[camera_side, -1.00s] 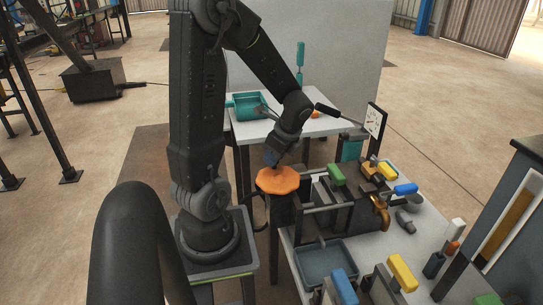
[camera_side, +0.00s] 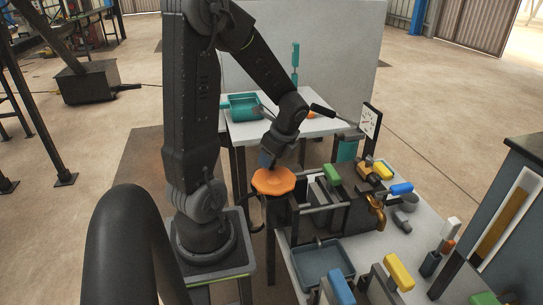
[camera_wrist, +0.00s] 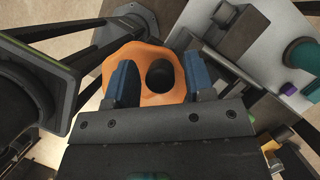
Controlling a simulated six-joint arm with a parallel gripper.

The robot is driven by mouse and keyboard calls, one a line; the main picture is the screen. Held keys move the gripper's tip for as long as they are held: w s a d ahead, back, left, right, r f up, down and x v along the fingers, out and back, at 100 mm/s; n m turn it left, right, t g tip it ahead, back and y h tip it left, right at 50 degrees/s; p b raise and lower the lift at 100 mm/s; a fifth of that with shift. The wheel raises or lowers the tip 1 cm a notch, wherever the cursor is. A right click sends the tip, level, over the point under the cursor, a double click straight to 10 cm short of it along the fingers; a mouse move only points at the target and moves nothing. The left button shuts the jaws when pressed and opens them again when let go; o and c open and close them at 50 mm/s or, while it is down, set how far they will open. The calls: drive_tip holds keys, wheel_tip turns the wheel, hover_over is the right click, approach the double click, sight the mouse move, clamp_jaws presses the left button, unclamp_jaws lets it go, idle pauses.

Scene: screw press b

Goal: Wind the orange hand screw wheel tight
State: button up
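The orange hand screw wheel (camera_side: 273,183) is a scalloped disc at the left end of the dark screw press (camera_side: 345,215) in the side view. It also shows in the wrist view (camera_wrist: 150,55), with a dark round knob or hub (camera_wrist: 160,75) on it. My gripper (camera_side: 268,161) is low at the wheel's far side in the side view. In the wrist view my gripper (camera_wrist: 160,78) has its two blue fingers apart, one on each side of the dark knob, with orange showing in the gaps. Finger contact with the wheel cannot be told.
A dial gauge (camera_side: 370,122) stands behind the press. A grey-blue tray (camera_side: 323,264) lies in front. A white table (camera_side: 285,128) with a teal bin (camera_side: 244,106) stands behind.

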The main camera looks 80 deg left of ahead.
drive_tip(key=shift+o, duration=0.2)
drive_tip(key=v, duration=1.4)
drive_tip(key=shift+s+a, duration=0.15)
drive_tip(key=m+t+h, duration=0.3)
drive_tip(key=m+h, duration=0.1)
drive_tip(key=m, duration=3.2)
approach(287, 175)
drive_tip(key=s+a+f, duration=0.1)
drive_tip(key=f, duration=0.1)
drive_tip(key=s+a+f, duration=0.1)
drive_tip(key=f, duration=0.1)
drive_tip(key=s+a+f, duration=0.1)
drive_tip(key=shift+s+a+f, duration=0.15)
drive_tip(key=shift+a+f, duration=0.2)
drive_tip(key=shift+f, duration=0.05)
